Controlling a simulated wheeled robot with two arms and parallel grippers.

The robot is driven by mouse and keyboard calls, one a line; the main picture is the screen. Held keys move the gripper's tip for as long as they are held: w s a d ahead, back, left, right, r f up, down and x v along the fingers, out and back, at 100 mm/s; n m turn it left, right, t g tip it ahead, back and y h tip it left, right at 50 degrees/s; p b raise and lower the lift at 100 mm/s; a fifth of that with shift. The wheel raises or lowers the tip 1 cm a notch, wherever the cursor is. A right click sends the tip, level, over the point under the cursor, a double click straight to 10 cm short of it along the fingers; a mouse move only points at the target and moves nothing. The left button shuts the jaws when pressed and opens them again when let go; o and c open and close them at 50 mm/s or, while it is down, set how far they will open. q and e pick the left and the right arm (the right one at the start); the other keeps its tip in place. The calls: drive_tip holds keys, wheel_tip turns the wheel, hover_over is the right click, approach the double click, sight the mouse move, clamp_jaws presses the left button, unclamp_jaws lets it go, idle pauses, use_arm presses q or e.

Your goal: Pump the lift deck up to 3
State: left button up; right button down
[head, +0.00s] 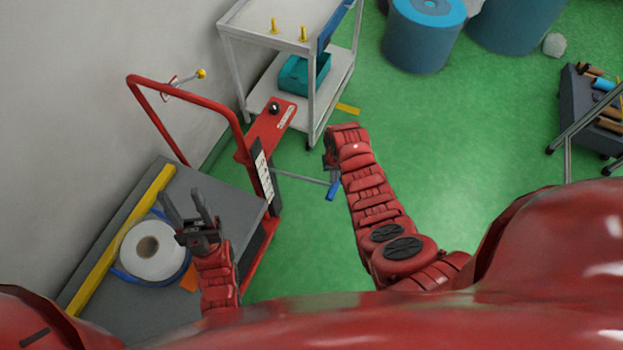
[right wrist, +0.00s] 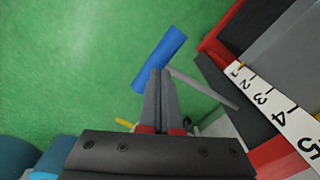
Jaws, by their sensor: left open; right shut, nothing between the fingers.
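The lift deck (head: 225,190) is a grey platform on a red frame, with a red push bar, at the left in the head view. A white scale (head: 264,178) is on its side; the right wrist view shows its numbers (right wrist: 262,98). I cannot tell the deck's reading. A grey pump lever (head: 300,177) sticks out from the frame and ends in a blue grip (head: 332,190). My right gripper (head: 331,163) is shut and empty, above the lever; the blue grip (right wrist: 160,58) shows just beyond its fingertips (right wrist: 160,76). Contact is unclear. My left gripper (head: 187,205) is open above the deck.
A white roll (head: 152,250) lies on the deck, beside a yellow bar (head: 120,240). A white cart (head: 330,88) with a teal bin (head: 297,74) stands behind. Blue drums (head: 424,40) are at the back.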

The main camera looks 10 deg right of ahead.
drive_tip(key=shift+f, duration=0.1)
idle(0.4)
wheel_tip(320, 180, down, 14)
drive_tip(key=b, duration=1.2)
drive_tip(key=shift+w+a+f+b, duration=0.2)
drive_tip(key=shift+a+b, duration=0.1)
drive_tip(key=shift+a, duration=0.05)
idle(0.4)
drive_tip(key=r+p, duration=0.4)
drive_tip(key=r, duration=0.1)
drive_tip(key=r+p, duration=0.3)
drive_tip(key=r, duration=0.1)
drive_tip(key=r+p, duration=0.4)
drive_tip(key=r, duration=0.1)
drive_tip(key=shift+s+d+r+p, duration=0.3)
drive_tip(key=shift+d+p, duration=0.05)
drive_tip(key=shift+d, duration=0.05)
drive_tip(key=shift+f, duration=0.2)
